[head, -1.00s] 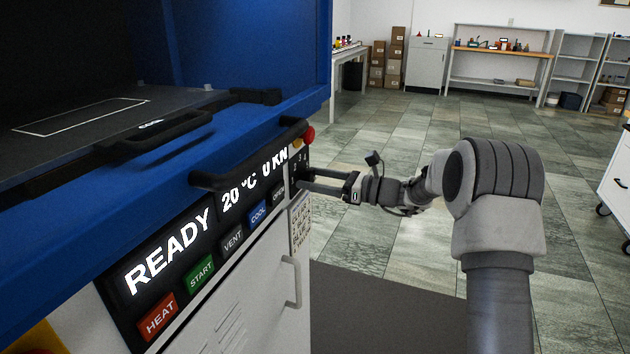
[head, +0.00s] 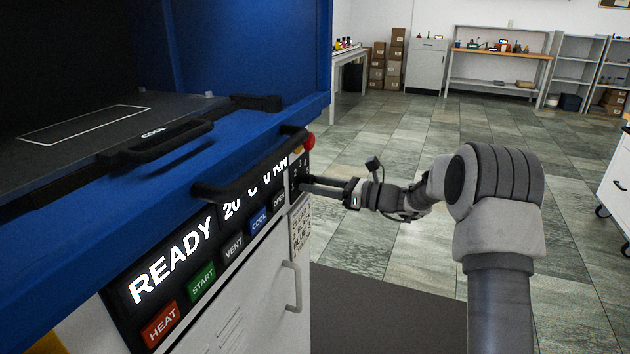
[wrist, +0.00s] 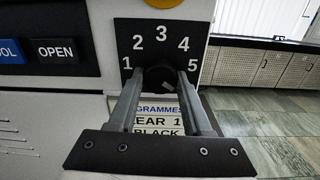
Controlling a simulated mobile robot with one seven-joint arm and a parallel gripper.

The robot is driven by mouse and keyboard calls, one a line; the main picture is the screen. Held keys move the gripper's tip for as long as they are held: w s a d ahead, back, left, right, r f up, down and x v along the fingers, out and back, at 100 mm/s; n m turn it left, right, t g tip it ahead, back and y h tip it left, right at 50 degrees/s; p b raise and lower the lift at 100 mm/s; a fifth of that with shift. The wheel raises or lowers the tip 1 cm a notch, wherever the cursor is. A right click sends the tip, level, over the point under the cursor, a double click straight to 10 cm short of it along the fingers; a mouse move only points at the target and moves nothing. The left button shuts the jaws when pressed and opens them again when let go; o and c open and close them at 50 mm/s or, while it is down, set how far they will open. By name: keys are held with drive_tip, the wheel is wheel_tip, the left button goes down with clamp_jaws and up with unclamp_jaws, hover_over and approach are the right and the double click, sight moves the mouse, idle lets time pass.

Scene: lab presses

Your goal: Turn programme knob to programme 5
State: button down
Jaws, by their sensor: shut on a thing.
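The programme knob (wrist: 160,74) is a dark round knob on a black dial plate (wrist: 162,34) with white numbers 1 to 5 in an arc. In the wrist view my gripper (wrist: 161,86) is shut on the knob, with one finger on each side of it. I cannot tell which number the knob points at. In the head view my gripper (head: 305,184) reaches from the right to the right end of the press's control panel (head: 205,250). The knob is hidden there.
A black handle bar (head: 245,170) juts out just above the panel. A red button (head: 309,141) sits above the dial. HEAT, START, VENT, COOL and OPEN buttons lie to the left. A programme label (wrist: 157,119) is below the knob. Floor to the right is clear.

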drive_tip(key=m+p, duration=0.2)
drive_tip(key=p, duration=0.2)
drive_tip(key=shift+r, duration=0.4)
drive_tip(key=m+p, duration=0.2)
drive_tip(key=p, duration=0.1)
drive_tip(key=shift+p, duration=0.4)
drive_tip(key=m+p, duration=0.2)
drive_tip(key=shift+f+p, duration=0.15)
drive_tip(key=shift+p, duration=0.25)
drive_tip(key=shift+s+f+m+p, duration=0.1)
drive_tip(key=shift+f+m+p, duration=0.05)
drive_tip(key=shift+m+p, duration=0.6)
drive_tip(key=shift+f, duration=0.1)
drive_tip(key=shift+c, duration=1.7)
unclamp_jaws()
